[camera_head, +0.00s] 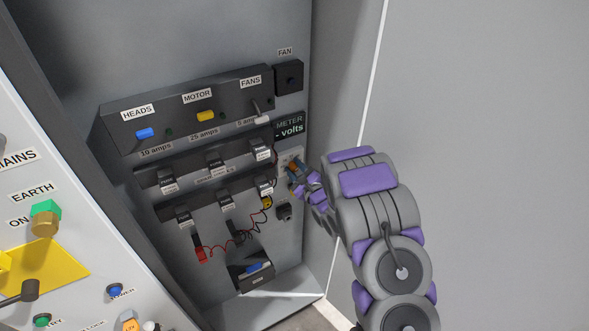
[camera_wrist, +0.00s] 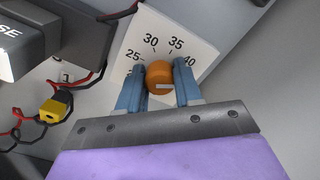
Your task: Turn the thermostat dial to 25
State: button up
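The thermostat dial (camera_wrist: 160,74) is a round orange knob on a white scale plate (camera_wrist: 143,38) marked 25, 30, 35 and 40 in the wrist view. A short pale mark shows low on the knob's face; which number it points to is unclear. My gripper (camera_wrist: 160,80) has its two blue fingers on either side of the knob, close against it with no clear gap. In the head view my gripper (camera_head: 297,182) reaches the plate on the cabinet's back wall, and the dial (camera_head: 292,167) is partly hidden by it.
A meter display (camera_head: 289,127) sits just above the dial. Left are the switch panel (camera_head: 185,110), rows of fuses (camera_head: 227,201), and red and black wires with a yellow connector (camera_wrist: 53,110). The cabinet's right side wall (camera_head: 345,110) is close to my arm.

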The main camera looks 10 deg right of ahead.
jog(key=shift+d, duration=0.15)
jog(key=shift+c, duration=0.7)
jog(key=c, duration=0.4)
jog(key=shift+c, duration=0.2)
